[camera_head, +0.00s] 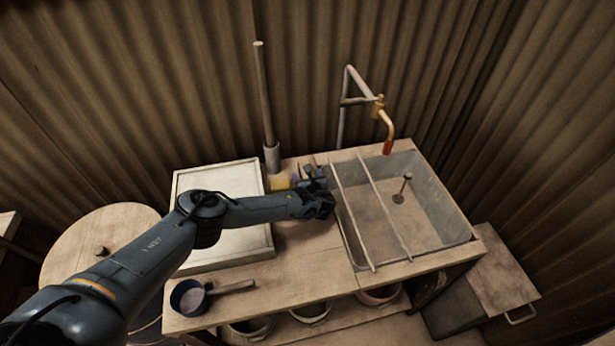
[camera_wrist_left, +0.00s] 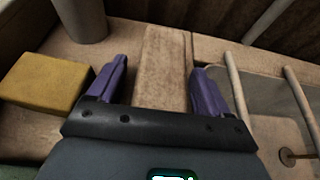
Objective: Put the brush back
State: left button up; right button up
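My left gripper (camera_head: 312,170) reaches over the worktop between the yellow sponge and the sink. In the left wrist view its two purple fingers (camera_wrist_left: 160,82) are spread wide. A long brown, wooden-looking block (camera_wrist_left: 165,65) lies between them, with a visible gap on the left side; it is close to the right finger. It may be the brush, but no bristles show and I cannot tell for sure. In the head view the arm and hand hide this spot. My right gripper is not in view.
A yellow sponge (camera_head: 280,184) lies left of the gripper; behind it a pole stands in a grey holder (camera_head: 272,157). The sink (camera_head: 432,190), crossed by two rails, is at right, under the tap (camera_head: 388,125). A white-framed board (camera_head: 228,253) and dark pan (camera_head: 189,298) occupy the left. The front worktop (camera_head: 310,262) is clear.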

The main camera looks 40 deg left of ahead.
pick_arm(q)
jog(key=shift+r, duration=0.1)
jog(key=shift+d+r+p, duration=0.1)
jog(key=shift+r+p, duration=0.1)
jog(key=shift+p, duration=0.1)
jog(key=shift+s+d+r, duration=0.2)
jog(key=shift+s+d, duration=0.05)
jog(key=p+v, duration=0.3)
jog(key=v, duration=0.6)
jog(key=shift+s+d+r+p, duration=0.1)
jog(key=shift+s+d+p, duration=0.1)
jog(key=shift+d+p, duration=0.1)
jog(key=shift+s+d+r, duration=0.2)
jog(key=shift+s+d, duration=0.25)
